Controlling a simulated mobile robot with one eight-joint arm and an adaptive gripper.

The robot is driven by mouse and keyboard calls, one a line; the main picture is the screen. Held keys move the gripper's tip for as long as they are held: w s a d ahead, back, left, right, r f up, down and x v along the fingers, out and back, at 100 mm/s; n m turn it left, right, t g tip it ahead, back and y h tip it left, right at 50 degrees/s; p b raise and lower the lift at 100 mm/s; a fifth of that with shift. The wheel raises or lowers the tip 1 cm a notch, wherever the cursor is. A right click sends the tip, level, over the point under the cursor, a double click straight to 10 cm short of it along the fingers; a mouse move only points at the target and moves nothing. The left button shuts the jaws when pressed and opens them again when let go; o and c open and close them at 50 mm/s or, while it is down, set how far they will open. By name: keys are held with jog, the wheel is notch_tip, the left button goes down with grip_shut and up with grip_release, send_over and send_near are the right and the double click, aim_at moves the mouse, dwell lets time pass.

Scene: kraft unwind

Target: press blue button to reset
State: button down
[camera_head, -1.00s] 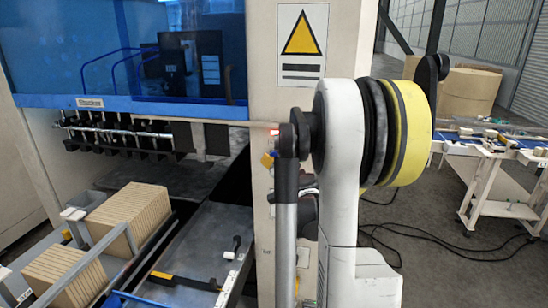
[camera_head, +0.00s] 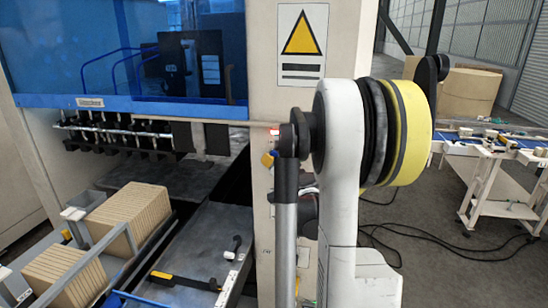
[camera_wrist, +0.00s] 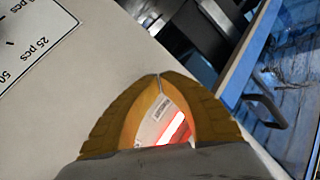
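In the wrist view my gripper (camera_wrist: 160,77) has yellow fingers whose tips meet, with nothing visible between the tips. Through the gap behind the tips I see a glowing red strip (camera_wrist: 173,128) on a pale surface. In the head view a small red light (camera_head: 274,132) shows on the machine's cream post, left of my arm. Just below it is a small blue patch (camera_head: 276,154) beside an orange-yellow piece (camera_head: 267,159). I cannot tell whether the blue patch is the button. No blue button is clear in the wrist view, and my arm hides part of the post.
The cream machine has a blue-framed window (camera_head: 130,103) and a yellow warning sign (camera_head: 301,42). Stacks of cardboard (camera_head: 128,217) stand at lower left, near a dark tray (camera_head: 208,245). Cables (camera_head: 440,250) lie on the floor at right, before a white-legged table (camera_head: 482,195).

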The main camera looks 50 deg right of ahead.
jog(key=shift+w+d, duration=0.15)
jog(key=shift+d, duration=0.15)
jog(key=shift+w+d+b, duration=0.25)
jog(key=shift+d+b, duration=0.05)
jog(key=shift+d, duration=0.25)
dwell(0.7)
dwell(0.4)
jog(key=shift+s+a, duration=0.25)
jog(key=shift+a, duration=0.2)
jog(key=shift+s+a, duration=0.2)
jog(key=shift+a, duration=0.25)
jog(key=a, duration=0.1)
jog(key=s+a, duration=0.1)
jog(key=a, duration=0.1)
jog(key=s+a, duration=0.1)
jog(key=shift+s+a+b, duration=0.15)
jog(key=shift+a+b, duration=0.1)
jog(key=shift+b, duration=0.1)
dwell(0.6)
